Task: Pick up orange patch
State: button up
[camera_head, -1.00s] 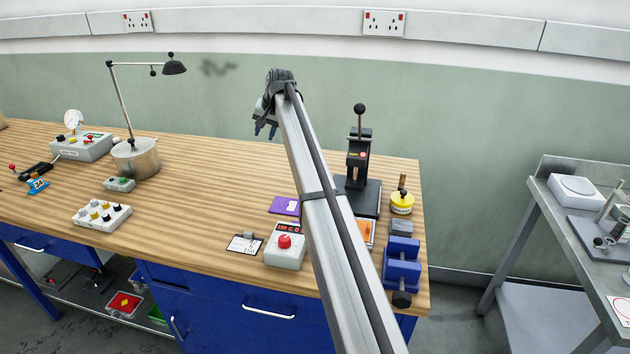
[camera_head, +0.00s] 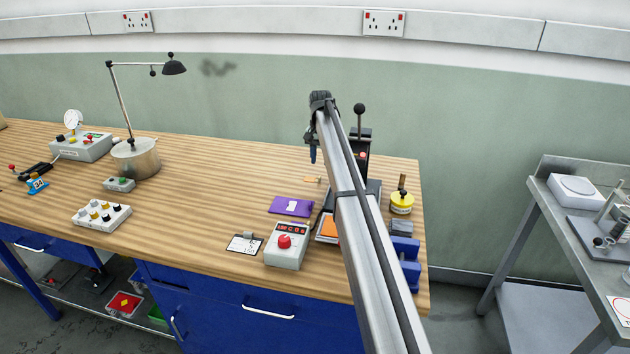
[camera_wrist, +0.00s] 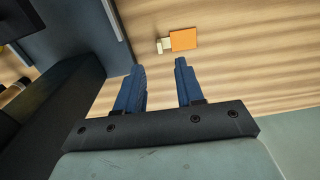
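A small orange patch (camera_wrist: 184,39) with a pale tab at its left edge lies flat on the wooden bench in the wrist view. In the head view a small orange piece (camera_head: 312,179), seemingly the same patch, lies beside the press, below my gripper. My gripper (camera_wrist: 160,66) is open, with two blue fingers apart and nothing between them. In the wrist view the patch lies beyond the fingertips, slightly to the right. In the head view my gripper (camera_head: 312,157) hangs above the bench, apart from it.
A black lever press (camera_head: 361,145) stands close to the right, partly hidden by my arm. A larger orange sheet (camera_head: 328,227) lies nearer the front, beside a purple pouch (camera_head: 291,206) and a red-button box (camera_head: 287,246). The bench middle (camera_head: 215,190) is clear.

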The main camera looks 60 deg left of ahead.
aim_at(312, 178)
jog(key=shift+f, duration=3.35)
grip_shut()
